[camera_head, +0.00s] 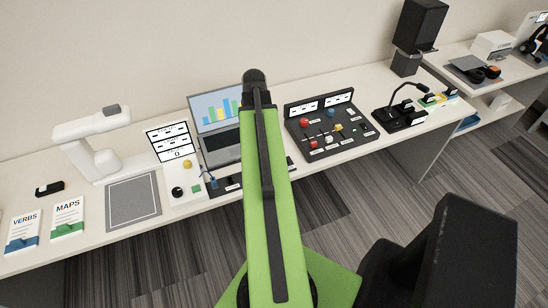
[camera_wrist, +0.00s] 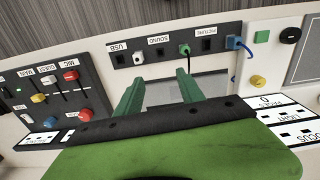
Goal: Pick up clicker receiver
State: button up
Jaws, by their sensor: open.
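I cannot make out a clicker receiver for certain in either view. In the wrist view, a dark connector panel (camera_wrist: 166,56) has labels USB, SOUND and PICTURE. A small white plug or socket (camera_wrist: 138,57) sits near the USB and SOUND labels. A green plug (camera_wrist: 184,49) and a blue plug (camera_wrist: 236,43) with a cable are also at the panel. My gripper (camera_wrist: 158,80) is open, with its two green fingers apart over the area beside the panel. Nothing shows held between them. In the head view, my green arm hides the gripper and part of the panel.
The laptop (camera_head: 221,148) stands behind the panel. A mixer box (camera_head: 330,128) with knobs is to the right, and a white box (camera_head: 182,193) with a yellow knob is to the left. A grey mat (camera_head: 133,200) and a desk microphone (camera_head: 393,115) are farther out.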

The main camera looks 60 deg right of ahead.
jog(key=s+d+r, duration=0.1)
jog(key=s+d, duration=0.3)
jog(key=s, duration=0.1)
jog(key=shift+m, duration=0.3)
jog(key=f+b, duration=1.2)
jog(key=shift+w+a+f, duration=0.15)
jog(key=shift+w+f, duration=0.1)
jog(key=f+b, duration=0.5)
jog(key=shift+w+d+f, duration=0.15)
jog(key=shift+w+d, duration=0.1)
jog(key=shift+d, duration=0.05)
jog(key=shift+c, duration=0.2)
grip_shut()
